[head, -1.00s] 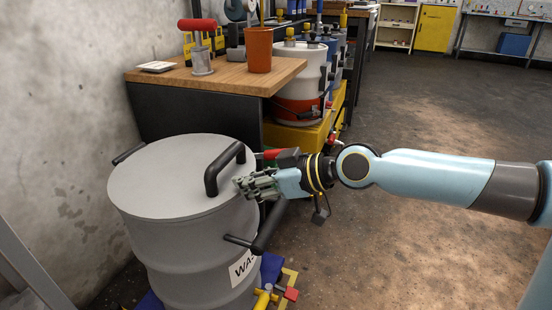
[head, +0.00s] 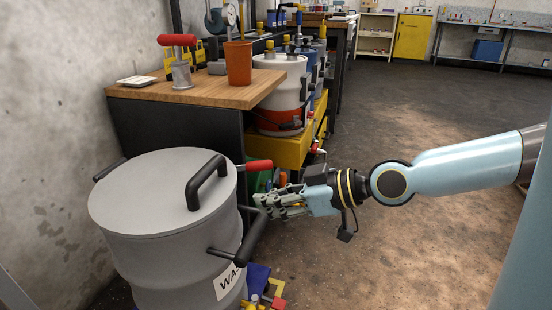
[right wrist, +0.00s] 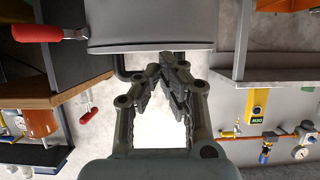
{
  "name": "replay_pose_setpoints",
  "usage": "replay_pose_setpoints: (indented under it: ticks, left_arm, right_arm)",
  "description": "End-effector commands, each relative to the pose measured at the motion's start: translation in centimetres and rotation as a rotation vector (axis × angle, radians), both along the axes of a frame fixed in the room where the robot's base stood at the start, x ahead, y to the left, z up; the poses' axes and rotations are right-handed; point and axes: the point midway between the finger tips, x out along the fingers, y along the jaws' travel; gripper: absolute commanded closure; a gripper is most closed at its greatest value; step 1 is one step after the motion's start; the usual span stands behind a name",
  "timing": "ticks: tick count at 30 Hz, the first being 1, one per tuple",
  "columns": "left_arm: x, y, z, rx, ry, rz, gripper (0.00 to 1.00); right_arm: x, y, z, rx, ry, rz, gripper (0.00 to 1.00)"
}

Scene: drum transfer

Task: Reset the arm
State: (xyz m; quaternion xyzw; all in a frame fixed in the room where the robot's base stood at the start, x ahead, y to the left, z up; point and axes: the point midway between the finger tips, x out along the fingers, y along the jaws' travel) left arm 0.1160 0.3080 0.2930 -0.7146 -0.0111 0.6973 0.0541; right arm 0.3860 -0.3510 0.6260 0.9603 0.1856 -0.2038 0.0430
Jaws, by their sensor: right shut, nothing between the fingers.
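My right gripper (head: 262,206) reaches in from the right in the head view. Its fingertips are just right of the grey waste drum (head: 170,265), near the drum's side handle, and hold nothing. In the right wrist view the fingers (right wrist: 168,62) come together at their tips. The drum has a lid (head: 150,190) with a black handle (head: 207,182) on top. Part of a label reading "WA" shows on its side. My left gripper is in neither view.
A wooden-topped bench (head: 200,93) stands behind the drum, with a red-handled tool (head: 177,40) and an orange cup (head: 238,63) on it. A white and orange drum (head: 278,92) stands on a yellow base (head: 280,148). The floor at right is clear.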

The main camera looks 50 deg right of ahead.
Motion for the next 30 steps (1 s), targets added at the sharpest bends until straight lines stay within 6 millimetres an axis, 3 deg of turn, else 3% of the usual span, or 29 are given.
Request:
replay_pose_setpoints:
  ticks: [6,15,17,20,22,24,27,30]
  left_arm:
    - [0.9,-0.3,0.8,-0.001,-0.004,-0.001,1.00]
    - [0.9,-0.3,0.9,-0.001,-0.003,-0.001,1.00]
    - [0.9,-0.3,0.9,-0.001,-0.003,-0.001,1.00]
    - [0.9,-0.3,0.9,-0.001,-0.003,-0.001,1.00]
    - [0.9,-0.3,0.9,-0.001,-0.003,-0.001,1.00]
    - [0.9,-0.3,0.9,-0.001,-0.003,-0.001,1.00]
    - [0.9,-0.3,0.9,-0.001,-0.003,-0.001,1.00]
    - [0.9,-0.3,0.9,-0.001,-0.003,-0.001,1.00]
  right_arm:
    - [-1.1,-0.4,-0.3,0.001,-0.002,0.002,1.00]
    - [-0.6,-0.1,-0.1,0.034,-0.021,-0.035,1.00]
    - [-0.5,-0.4,-0.9,0.057,-0.029,-0.084,1.00]
    - [-1.6,-0.7,-5.4,0.035,0.018,-0.163,1.00]
    - [-3.5,0.0,-10.8,0.002,0.132,-0.203,1.00]
    - [-6.0,1.2,-16.0,-0.032,0.268,-0.227,1.00]
    - [-10.0,3.3,-22.0,-0.074,0.460,-0.247,1.00]
    - [-13.9,5.1,-26.3,-0.116,0.631,-0.262,1.00]
